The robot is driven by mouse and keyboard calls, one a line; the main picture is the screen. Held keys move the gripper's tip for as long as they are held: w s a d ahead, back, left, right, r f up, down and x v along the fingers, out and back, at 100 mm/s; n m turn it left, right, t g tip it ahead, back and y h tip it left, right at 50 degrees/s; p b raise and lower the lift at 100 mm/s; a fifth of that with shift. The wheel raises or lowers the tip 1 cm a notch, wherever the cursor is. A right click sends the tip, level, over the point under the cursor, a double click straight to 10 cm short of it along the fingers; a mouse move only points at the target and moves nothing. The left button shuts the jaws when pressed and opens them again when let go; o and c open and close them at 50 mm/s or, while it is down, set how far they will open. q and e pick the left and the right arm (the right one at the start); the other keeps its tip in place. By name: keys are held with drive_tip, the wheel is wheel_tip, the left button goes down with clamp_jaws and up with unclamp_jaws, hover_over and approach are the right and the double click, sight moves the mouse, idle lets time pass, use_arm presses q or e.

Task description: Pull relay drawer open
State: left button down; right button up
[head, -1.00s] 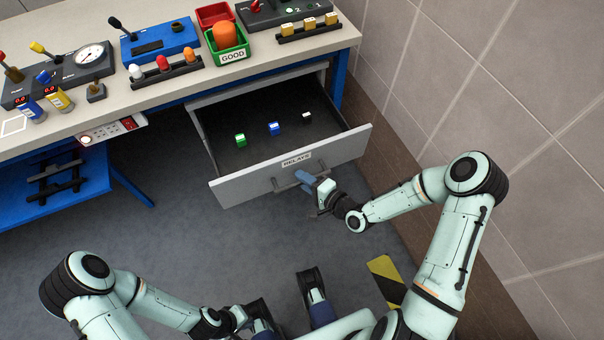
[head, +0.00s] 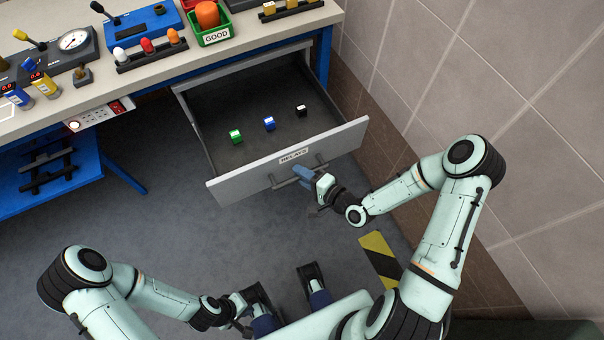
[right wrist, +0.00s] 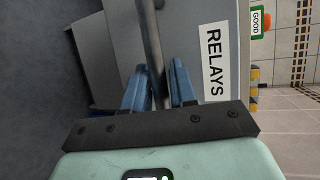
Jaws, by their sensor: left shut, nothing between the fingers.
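The grey relay drawer (head: 225,188) hangs open under the bench, its label "RELAYS" on the front panel. A green, a blue and a black relay block (head: 301,110) stand upright inside it. My right gripper (head: 301,174) is at the drawer's dark bar handle (head: 318,160). In the right wrist view the handle (right wrist: 152,40) runs between the two blue fingers (right wrist: 160,75), which are closed around it. The label (right wrist: 214,62) is just to their right. My left gripper (head: 242,322) is low in the head view, shut and empty, away from the drawer.
The bench top (head: 180,85) carries gauges, a lamp row and a green "GOOD" bin (head: 214,36). A tiled wall (head: 450,80) stands on the right. A blue lower shelf (head: 60,190) is at the left. Grey floor in front of the drawer is open.

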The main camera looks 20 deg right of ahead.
drive_tip(key=shift+o, duration=0.7)
drive_tip(key=p+v, duration=0.2)
drive_tip(key=v, duration=1.1)
drive_tip(key=shift+s+p, duration=0.2)
drive_tip(key=shift+p, duration=0.15)
drive_tip(key=s+a+f+n+g+p, duration=0.45)
drive_tip(key=a+f+g, duration=0.35)
drive_tip(key=f, duration=0.2)
drive_tip(key=s+a+f+n+g+h+p, duration=0.1)
drive_tip(key=s+a+n+g+h+p, duration=0.1)
drive_tip(key=s+n+g, duration=0.3)
drive_tip(key=s+g, duration=0.1)
drive_tip(key=s, duration=0.1)
drive_tip(key=shift+s+a+f+n+g+h, duration=0.3)
drive_tip(key=shift+s+a+n+g+h, duration=0.05)
drive_tip(key=shift+s+g+h, duration=0.05)
